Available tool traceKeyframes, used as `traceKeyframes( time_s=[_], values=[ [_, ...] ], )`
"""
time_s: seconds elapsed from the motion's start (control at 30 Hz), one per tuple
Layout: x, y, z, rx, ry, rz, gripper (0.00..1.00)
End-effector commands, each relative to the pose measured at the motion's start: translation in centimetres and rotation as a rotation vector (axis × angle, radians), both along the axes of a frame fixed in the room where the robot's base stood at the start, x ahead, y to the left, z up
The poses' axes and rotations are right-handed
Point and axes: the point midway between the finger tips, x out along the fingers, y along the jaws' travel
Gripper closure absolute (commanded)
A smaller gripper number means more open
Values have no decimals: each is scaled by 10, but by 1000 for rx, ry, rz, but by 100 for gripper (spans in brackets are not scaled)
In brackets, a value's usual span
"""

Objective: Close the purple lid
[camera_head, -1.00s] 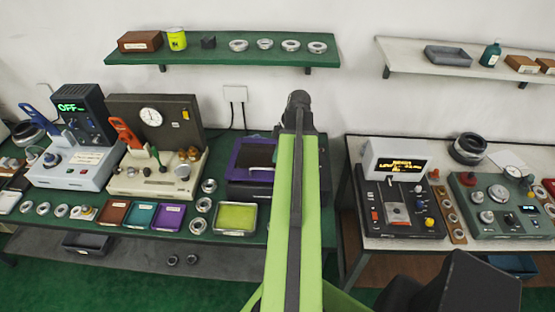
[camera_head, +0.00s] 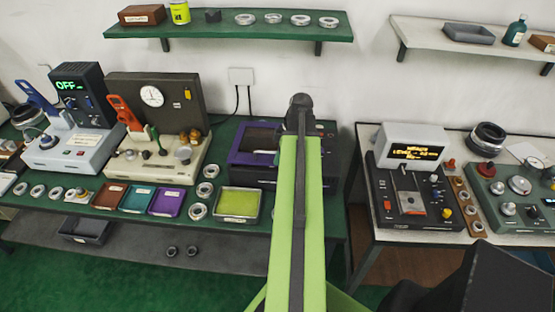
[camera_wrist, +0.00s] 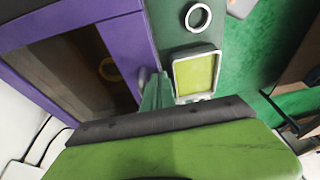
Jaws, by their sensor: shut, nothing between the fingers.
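The purple lid (camera_head: 238,157) is a purple frame around a dark window, on a dark box (camera_head: 245,175) on the green bench. It looks low and near level over the box; I cannot tell whether it is fully down. In the wrist view the purple lid (camera_wrist: 118,40) fills the upper left, and a ring shows dimly through its window. My gripper (camera_wrist: 153,88) is shut and empty, close beside the lid's edge; I cannot tell whether it touches. In the head view my arm hides most of the gripper and the lid's right part.
A tray with a yellow-green pad (camera_head: 238,204) sits left of the box front, with loose rings (camera_head: 197,211) beside it. A beige machine with a clock (camera_head: 152,96) stands further left. A white table (camera_head: 380,237) with machines stands right, across a gap.

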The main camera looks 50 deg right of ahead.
Motion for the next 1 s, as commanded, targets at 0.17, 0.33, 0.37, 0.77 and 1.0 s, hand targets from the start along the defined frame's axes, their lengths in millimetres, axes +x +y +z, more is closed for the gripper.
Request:
traceKeyframes(
  time_s=[0.17,0.33,0.37,0.77,1.0],
  values=[
    [-3,5,-36,0,0,0,100],
    [-4,7,-41,1,3,1,100],
    [-4,7,-40,0,4,1,100],
    [-5,9,-31,1,6,4,100],
    [-5,12,15,-2,-6,6,100]
  ],
)
